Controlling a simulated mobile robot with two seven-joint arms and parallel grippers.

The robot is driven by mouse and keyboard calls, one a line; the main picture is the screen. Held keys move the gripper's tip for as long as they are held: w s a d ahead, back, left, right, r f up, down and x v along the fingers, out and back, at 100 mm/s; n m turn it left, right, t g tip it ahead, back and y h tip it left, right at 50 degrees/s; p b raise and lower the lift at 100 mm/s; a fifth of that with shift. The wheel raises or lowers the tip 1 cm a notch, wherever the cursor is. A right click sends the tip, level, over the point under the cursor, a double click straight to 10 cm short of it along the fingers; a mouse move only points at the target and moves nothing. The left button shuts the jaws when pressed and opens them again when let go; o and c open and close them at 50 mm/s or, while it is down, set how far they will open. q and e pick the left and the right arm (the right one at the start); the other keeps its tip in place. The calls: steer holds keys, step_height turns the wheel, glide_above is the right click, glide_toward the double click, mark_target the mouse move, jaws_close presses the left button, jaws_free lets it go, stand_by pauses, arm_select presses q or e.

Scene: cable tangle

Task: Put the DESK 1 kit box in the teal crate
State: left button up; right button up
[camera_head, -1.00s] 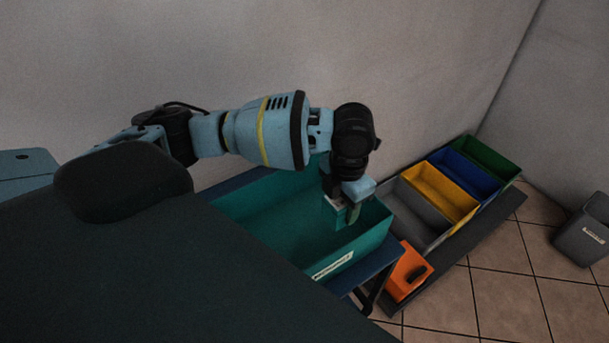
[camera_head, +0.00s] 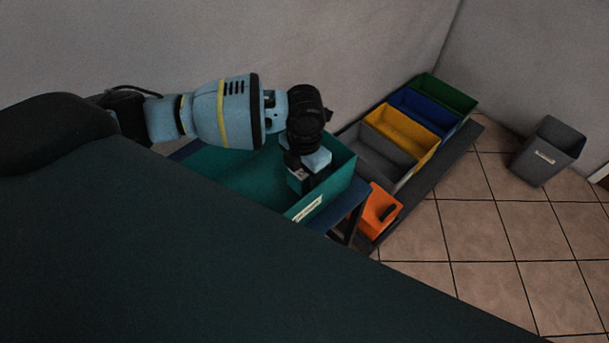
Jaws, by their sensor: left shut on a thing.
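The teal crate (camera_head: 338,183) stands in the middle of the view on a dark blue stand, with a pale label on its front wall. My left gripper (camera_head: 303,176) points down inside the crate's opening, near its right end. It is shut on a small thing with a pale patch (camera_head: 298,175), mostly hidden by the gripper. I take this for the DESK 1 kit box, but no lettering on it can be read. I cannot tell whether it touches the crate floor. My right gripper is out of view.
Grey (camera_head: 372,163), yellow (camera_head: 405,135), blue (camera_head: 425,108) and green (camera_head: 447,93) bins stand in a row on a dark base right of the crate. An orange box (camera_head: 379,208) is nearer. A grey bin (camera_head: 548,152) stands on the tiled floor.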

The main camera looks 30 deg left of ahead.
arm_select(q)
steer(key=shift+f, duration=1.05)
steer(key=shift+f, duration=0.15)
steer(key=o, duration=1)
step_height(320, 180, up, 12)
steer(key=shift+r, duration=0.15)
